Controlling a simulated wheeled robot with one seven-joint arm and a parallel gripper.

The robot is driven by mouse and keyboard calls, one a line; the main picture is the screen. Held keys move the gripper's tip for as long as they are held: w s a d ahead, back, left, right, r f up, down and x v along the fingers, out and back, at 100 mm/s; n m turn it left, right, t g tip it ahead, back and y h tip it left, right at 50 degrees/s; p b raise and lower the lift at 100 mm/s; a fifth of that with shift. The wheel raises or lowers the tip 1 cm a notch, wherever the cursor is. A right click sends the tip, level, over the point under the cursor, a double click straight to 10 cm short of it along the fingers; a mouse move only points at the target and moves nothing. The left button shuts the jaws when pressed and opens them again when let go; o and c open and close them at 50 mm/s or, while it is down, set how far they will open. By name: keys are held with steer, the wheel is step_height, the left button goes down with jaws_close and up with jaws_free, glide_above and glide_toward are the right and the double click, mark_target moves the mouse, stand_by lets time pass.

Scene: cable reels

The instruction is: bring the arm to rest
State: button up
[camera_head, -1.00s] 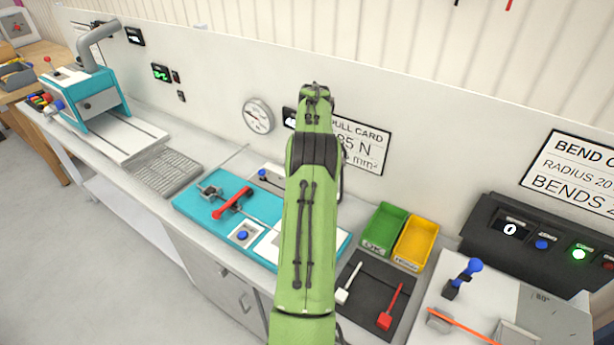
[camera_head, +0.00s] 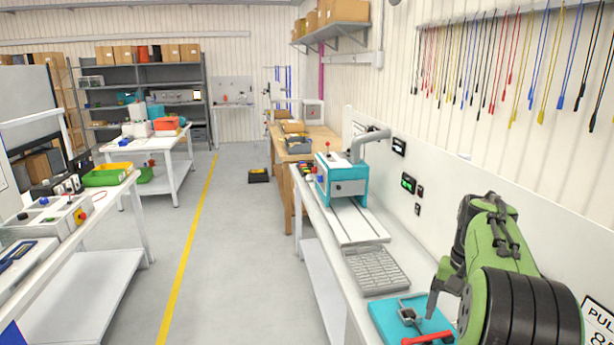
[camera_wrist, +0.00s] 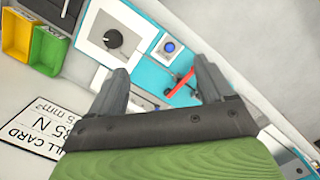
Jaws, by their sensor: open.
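My green arm stands at the lower right of the head view, over the bench by the wall, folded close to the camera. My gripper (camera_wrist: 160,90) shows in the wrist view with its two dark fingers spread apart and nothing between them. In the head view a dark finger (camera_head: 437,300) hangs above the teal board; the rest of the gripper is mostly hidden by the arm. Beyond the fingers in the wrist view lie the teal fixture (camera_wrist: 150,75), a red lever (camera_wrist: 181,84) and a blue button (camera_wrist: 169,47).
The white bench (camera_head: 335,235) carries a teal machine (camera_head: 342,180) and a grey grate (camera_head: 377,270). The wall panel is close on the right; cables (camera_head: 500,60) hang above. Yellow (camera_wrist: 15,32) and green bins (camera_wrist: 48,50) show in the wrist view.

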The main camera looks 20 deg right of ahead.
steer(key=s+a+r+n+t+h, duration=0.1)
steer(key=s+a+r+n, duration=0.15)
steer(key=a, duration=0.65)
steer(key=s+a+r+n+t+h, duration=0.1)
steer(key=a+r+n+t, duration=0.15)
steer(key=a, duration=0.65)
steer(key=s+a+f+n+t+y, duration=0.1)
steer(key=s+a+f+n, duration=0.3)
steer(key=s+a, duration=0.5)
steer(key=shift+a+n+t, duration=0.45)
steer(key=shift+n+t, duration=0.25)
steer(key=shift+t, duration=0.15)
steer(key=shift+f, duration=0.1)
